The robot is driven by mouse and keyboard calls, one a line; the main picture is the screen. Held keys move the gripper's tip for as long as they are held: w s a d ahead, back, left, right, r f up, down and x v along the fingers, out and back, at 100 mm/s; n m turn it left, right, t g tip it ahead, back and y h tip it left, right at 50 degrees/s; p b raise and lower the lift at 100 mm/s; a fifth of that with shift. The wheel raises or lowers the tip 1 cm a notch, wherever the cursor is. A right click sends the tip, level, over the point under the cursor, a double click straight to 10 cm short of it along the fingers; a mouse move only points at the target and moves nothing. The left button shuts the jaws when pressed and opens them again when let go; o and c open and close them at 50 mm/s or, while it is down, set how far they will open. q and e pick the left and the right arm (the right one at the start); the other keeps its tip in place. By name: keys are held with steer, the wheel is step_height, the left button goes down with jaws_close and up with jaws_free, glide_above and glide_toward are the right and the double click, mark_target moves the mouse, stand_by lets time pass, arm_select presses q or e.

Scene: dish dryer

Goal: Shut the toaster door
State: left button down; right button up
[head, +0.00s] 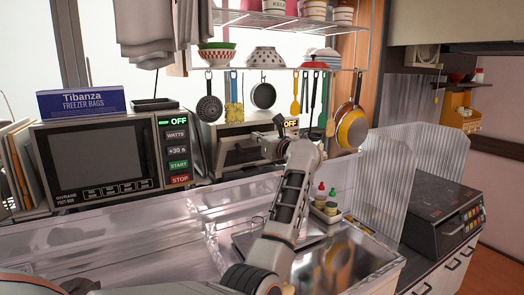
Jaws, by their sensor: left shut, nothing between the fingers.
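The toaster (207,133) is the small white oven with a lit OFF display, on the back counter right of the larger microwave. Its dark front and door (238,155) face me; the right part is hidden behind my gripper, and I cannot tell exactly how far the door stands open. My left gripper (270,146) is shut and empty, in front of the toaster's right half. I cannot tell whether it touches the door. My right gripper is not in view.
The microwave (97,157) stands left, with a freezer bag box (82,102) on top. Utensils and pans (352,127) hang above and right of the toaster. Sauce bottles (326,201) stand by the sink (370,258). A clear corrugated screen (392,185) and a stove (440,220) are right.

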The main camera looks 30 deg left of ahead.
arm_select(q)
steer(key=shift+w+a+r, duration=0.3)
steer(key=shift+a+r, duration=0.25)
steer(key=shift+a, duration=0.1)
steer(key=shift+w+a+r, duration=0.3)
steer(key=shift+a+r, duration=0.25)
steer(key=shift+a, duration=0.05)
steer(key=shift+w+a+r, duration=0.25)
steer(key=shift+a, duration=0.2)
steer(key=shift+w+a+r, duration=0.2)
steer(key=shift+a, duration=0.2)
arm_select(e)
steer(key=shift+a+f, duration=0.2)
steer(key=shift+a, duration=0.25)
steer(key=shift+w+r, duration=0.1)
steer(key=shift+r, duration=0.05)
